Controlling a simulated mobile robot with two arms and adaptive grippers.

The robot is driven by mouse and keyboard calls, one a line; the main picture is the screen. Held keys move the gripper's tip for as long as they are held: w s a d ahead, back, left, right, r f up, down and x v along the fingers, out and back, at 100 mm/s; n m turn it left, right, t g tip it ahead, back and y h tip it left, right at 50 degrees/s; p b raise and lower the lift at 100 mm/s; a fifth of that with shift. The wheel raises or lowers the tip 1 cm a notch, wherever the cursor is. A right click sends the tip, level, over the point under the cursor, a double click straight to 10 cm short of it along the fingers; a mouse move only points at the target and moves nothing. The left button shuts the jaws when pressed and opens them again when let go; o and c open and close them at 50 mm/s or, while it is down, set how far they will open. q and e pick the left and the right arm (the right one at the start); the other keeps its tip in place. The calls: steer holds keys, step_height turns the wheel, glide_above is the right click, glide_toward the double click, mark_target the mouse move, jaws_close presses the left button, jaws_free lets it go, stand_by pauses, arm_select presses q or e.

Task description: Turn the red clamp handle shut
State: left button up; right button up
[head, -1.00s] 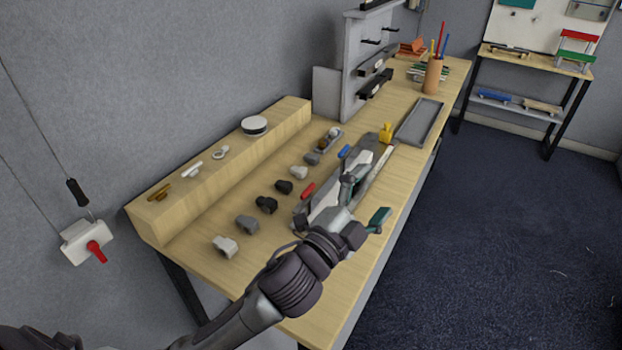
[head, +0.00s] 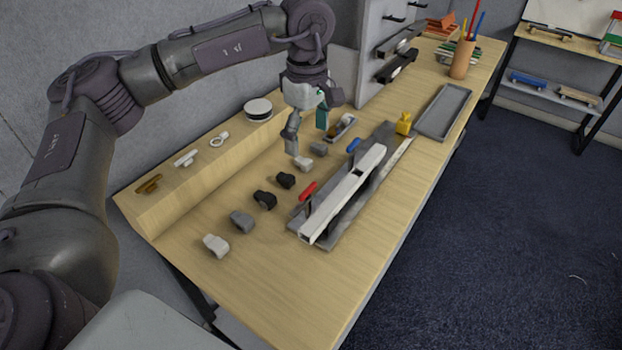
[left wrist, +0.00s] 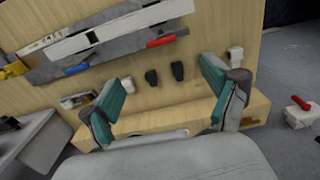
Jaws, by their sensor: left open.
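The red clamp handle (head: 308,190) is a short bar at the near left side of a long clamp fixture with a white rail (head: 345,195) on a grey base. The red handle also shows in the left wrist view (left wrist: 161,41), lying roughly along the rail. A blue handle (head: 354,145) sits farther along the same side. My left gripper (head: 311,145) points down, open and empty, above the row of small knobs, beyond the red handle and apart from it. In the left wrist view its teal fingers (left wrist: 166,72) are spread wide. My right gripper is not in view.
Several black, grey and white knobs (head: 265,200) line the table left of the fixture. A raised wooden ledge (head: 200,185) runs behind them. A yellow piece (head: 404,123) and a grey tray (head: 444,111) lie beyond. A white box with a red lever (left wrist: 301,110) shows in the left wrist view.

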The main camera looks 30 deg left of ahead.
mark_target(308, 189)
arm_select(q)
step_height(308, 189, down, 13)
steer(key=p, duration=0.3)
steer(key=shift+s+r, duration=0.1)
steer(key=shift+r, duration=0.1)
steer(key=shift+f, duration=0.45)
steer(key=c, duration=1.1)
steer(key=shift+c, duration=0.2)
